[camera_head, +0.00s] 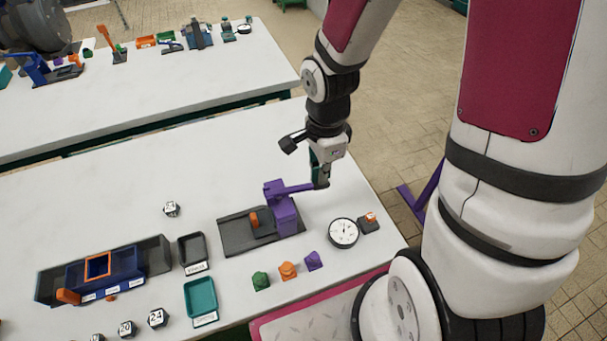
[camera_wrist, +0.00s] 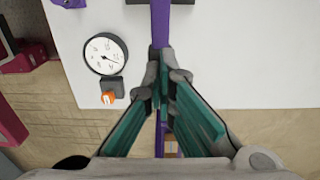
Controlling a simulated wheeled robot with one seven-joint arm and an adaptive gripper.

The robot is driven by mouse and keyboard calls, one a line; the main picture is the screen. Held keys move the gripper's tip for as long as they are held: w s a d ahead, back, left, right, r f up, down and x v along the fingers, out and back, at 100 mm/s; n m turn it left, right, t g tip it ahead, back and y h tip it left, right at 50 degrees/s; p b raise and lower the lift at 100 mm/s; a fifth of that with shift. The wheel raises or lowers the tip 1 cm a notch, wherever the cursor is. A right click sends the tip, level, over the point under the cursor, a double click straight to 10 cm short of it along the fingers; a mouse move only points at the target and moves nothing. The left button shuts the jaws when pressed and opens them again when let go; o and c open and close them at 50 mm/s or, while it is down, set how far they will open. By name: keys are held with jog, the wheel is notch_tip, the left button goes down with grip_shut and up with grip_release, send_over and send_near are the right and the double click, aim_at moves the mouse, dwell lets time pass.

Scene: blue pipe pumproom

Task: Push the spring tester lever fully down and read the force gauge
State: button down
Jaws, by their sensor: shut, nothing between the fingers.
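The spring tester stands on the near table with a dark base (camera_head: 235,235), a purple column (camera_head: 286,215) and an orange part on the base. Its purple lever (camera_head: 297,188) sticks out to the right, roughly level. In the wrist view the lever (camera_wrist: 160,22) runs from the top edge to my fingertips. My gripper (camera_head: 319,181) is shut and points down at the lever's free end. It overlaps that end in view; I cannot tell whether they touch. The round white force gauge (camera_head: 343,233) lies right of the tester. It also shows in the wrist view (camera_wrist: 106,54); its figures are too small to read.
A dark block with an orange top (camera_head: 369,222) sits beside the gauge. Green, orange and purple pieces (camera_head: 287,271) lie in front of the tester. Trays (camera_head: 201,297) and a blue fixture (camera_head: 105,272) stand left. A second table (camera_head: 150,85) is behind. The table's right edge is close.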

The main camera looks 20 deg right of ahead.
notch_tip(320, 180, up, 11)
jog(key=p, duration=0.6)
dwell(0.4)
dwell(0.4)
jog(key=s+r+n+t, duration=0.2)
jog(key=s+r+n, duration=0.5)
jog(key=r+n, duration=0.2)
jog(key=s+r+n+t, duration=0.3)
jog(key=s+r+n, duration=0.5)
jog(key=r, duration=0.5)
jog(key=shift+n+t, duration=0.3)
jog(key=shift+n, duration=0.2)
jog(key=shift+w, duration=0.1)
